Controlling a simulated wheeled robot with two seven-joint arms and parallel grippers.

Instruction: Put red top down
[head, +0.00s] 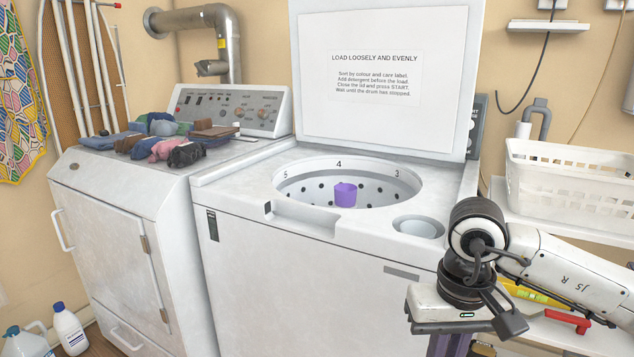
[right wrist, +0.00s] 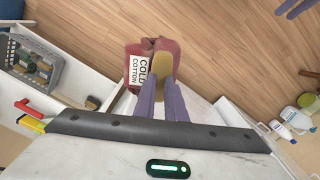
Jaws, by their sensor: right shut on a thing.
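The red top (right wrist: 133,73) is bunched up, with a white tag reading COLD COTTON. My right gripper (right wrist: 161,85) is shut on it in the right wrist view, holding it over the wooden floor in front of the washer. A tan patch shows between the fingers. In the head view my right gripper (head: 450,345) points down at the bottom edge, and the top is out of frame. Two purple fingers of my left gripper (right wrist: 291,9) show at the top right corner of the right wrist view, with a gap between their tips; the head view does not show it.
The washer (head: 300,245) stands with its lid (head: 385,115) raised and its drum open. Folded and bunched clothes (head: 165,138) lie on the dryer (head: 95,185). A white basket (head: 570,185) stands at right. Bottles (head: 69,328) stand on the floor. A grey basket (right wrist: 35,65) holds items.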

